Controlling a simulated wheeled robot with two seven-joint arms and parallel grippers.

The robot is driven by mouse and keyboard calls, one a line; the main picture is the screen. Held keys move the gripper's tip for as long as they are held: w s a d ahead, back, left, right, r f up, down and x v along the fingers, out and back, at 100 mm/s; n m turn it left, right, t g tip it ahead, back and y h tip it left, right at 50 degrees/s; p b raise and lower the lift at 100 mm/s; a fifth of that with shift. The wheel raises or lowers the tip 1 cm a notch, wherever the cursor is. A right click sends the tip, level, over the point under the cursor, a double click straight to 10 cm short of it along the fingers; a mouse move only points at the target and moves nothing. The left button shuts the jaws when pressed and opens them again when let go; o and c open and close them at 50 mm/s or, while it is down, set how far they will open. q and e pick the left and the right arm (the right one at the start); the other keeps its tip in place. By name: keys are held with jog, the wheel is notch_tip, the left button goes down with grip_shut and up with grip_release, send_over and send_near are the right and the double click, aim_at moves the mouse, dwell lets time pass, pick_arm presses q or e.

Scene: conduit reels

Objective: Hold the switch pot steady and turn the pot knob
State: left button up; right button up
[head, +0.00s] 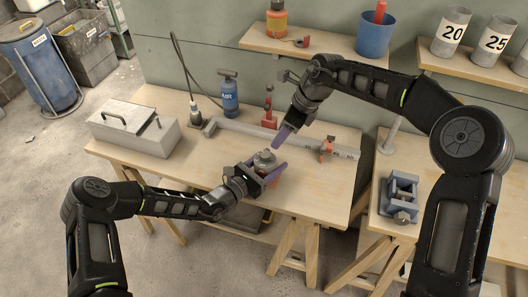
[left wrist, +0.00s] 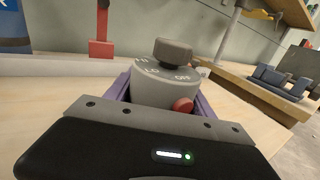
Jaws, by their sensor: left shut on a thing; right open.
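The switch pot is a round grey pot (left wrist: 153,88) marked with LO and OFF on its top. A darker grey knob (left wrist: 174,52) stands on it, and a red round part (left wrist: 183,105) shows low on its near side. In the head view the pot (head: 264,162) stands on the wooden bench. My left gripper (head: 268,172) is shut on the pot, with a purple finger on either side of it. My right gripper (head: 285,138) is open and empty, above the bench to the upper right of the pot and apart from it.
A long grey bar (head: 240,131) lies behind the pot, with an orange clamp (head: 327,146) near its right end. A blue bottle (head: 229,97) and a red tool (head: 269,112) stand farther back. A grey metal box (head: 130,124) sits left. The bench front left is clear.

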notch_tip(320, 180, down, 5)
jog(key=w+d+m+t+y, duration=0.1)
jog(key=w+d+m+t, duration=0.15)
jog(key=m, duration=0.35)
jog(key=n+t+y, duration=0.4)
jog(key=n+t, duration=0.8)
jog(key=n, duration=2.2)
send_near(263, 151)
jog(key=shift+d, duration=0.1)
jog(key=shift+w, duration=0.1)
jog(key=x, duration=1.1)
jog(key=shift+w+a+f, duration=0.1)
jog(key=shift+w+a, duration=0.2)
jog(key=shift+c, duration=0.2)
grip_shut()
